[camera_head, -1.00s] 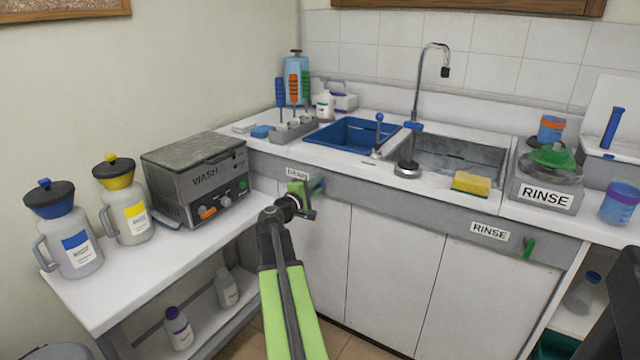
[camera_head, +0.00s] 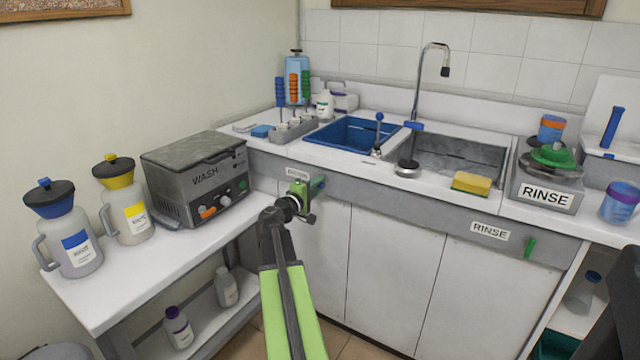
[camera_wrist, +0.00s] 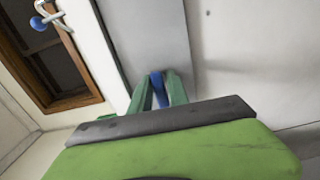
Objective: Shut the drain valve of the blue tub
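The drain valve's blue handle (camera_head: 320,182) sticks out of the grey front panel below the white drain label (camera_head: 297,174), under the blue tub (camera_head: 352,134). My gripper (camera_head: 312,186) is at this handle. In the wrist view the handle (camera_wrist: 158,90) lies between the two green fingers of my gripper (camera_wrist: 159,88), with little or no gap on either side, so they look shut on it. The handle's pivot is hidden by my gripper. I cannot tell the handle's exact angle. The blue tub is set in the counter left of the metal sink.
A second, green valve handle (camera_head: 530,247) hangs by the lower rinse label (camera_head: 490,231) at the right. The wash unit (camera_head: 196,178) and two jugs stand on the side table at left. White cabinet doors (camera_head: 385,265) lie below the panel.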

